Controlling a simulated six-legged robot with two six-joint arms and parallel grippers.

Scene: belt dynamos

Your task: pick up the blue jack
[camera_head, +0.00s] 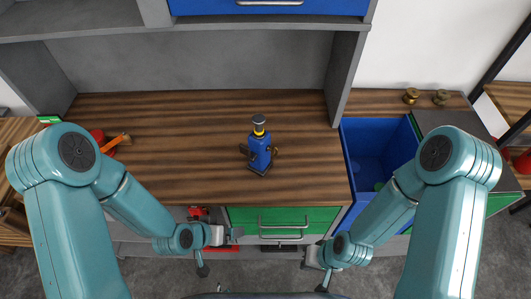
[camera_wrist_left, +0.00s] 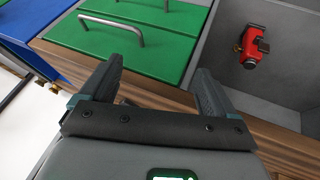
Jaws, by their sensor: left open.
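The blue jack (camera_head: 259,148) stands upright on the wooden bench top (camera_head: 200,165), a little right of its middle, with a yellow collar and a grey cap on top. My left gripper (camera_head: 233,234) is below the bench's front edge in the head view, apart from the jack. In the left wrist view my left gripper (camera_wrist_left: 155,90) is open and empty, with a green drawer behind its fingers. My right gripper (camera_head: 315,267) is also low, in front of the green drawer. Its jaws are too small to read. The jack is not in the left wrist view.
A green drawer (camera_head: 285,216) with a metal handle lies under the bench. A blue bin (camera_head: 365,150) is at the right. A red and orange tool (camera_head: 115,142) lies at the left. A red item (camera_wrist_left: 251,47) sits in an open grey compartment. The bench around the jack is clear.

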